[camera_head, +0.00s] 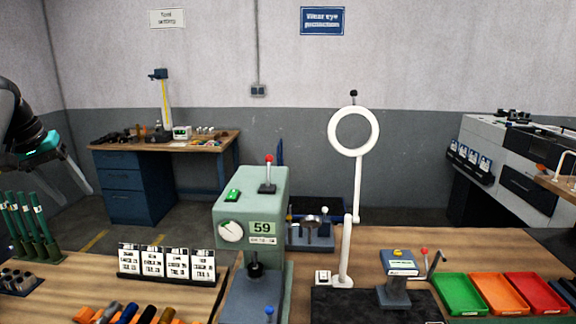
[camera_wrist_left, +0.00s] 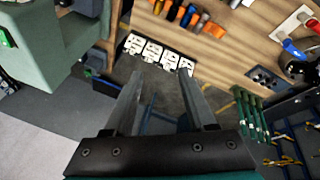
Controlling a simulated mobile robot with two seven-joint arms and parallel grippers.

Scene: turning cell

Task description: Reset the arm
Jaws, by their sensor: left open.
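My left gripper (camera_head: 78,177) is at the far left of the head view, raised above the bench's left part and the green tubes. In the left wrist view its two fingers (camera_wrist_left: 158,105) stand apart with nothing between them. Beyond the fingertips in that view are the white label cards (camera_wrist_left: 158,52) at the bench edge and the dark floor. My right gripper is not in either view.
A green press marked 59 (camera_head: 252,230) stands mid-bench. Label cards (camera_head: 166,262) and green tubes (camera_head: 35,228) are on the left. A white ring lamp (camera_head: 355,185) and green, orange and red trays (camera_head: 498,294) are on the right. A blue workbench (camera_head: 140,190) stands behind.

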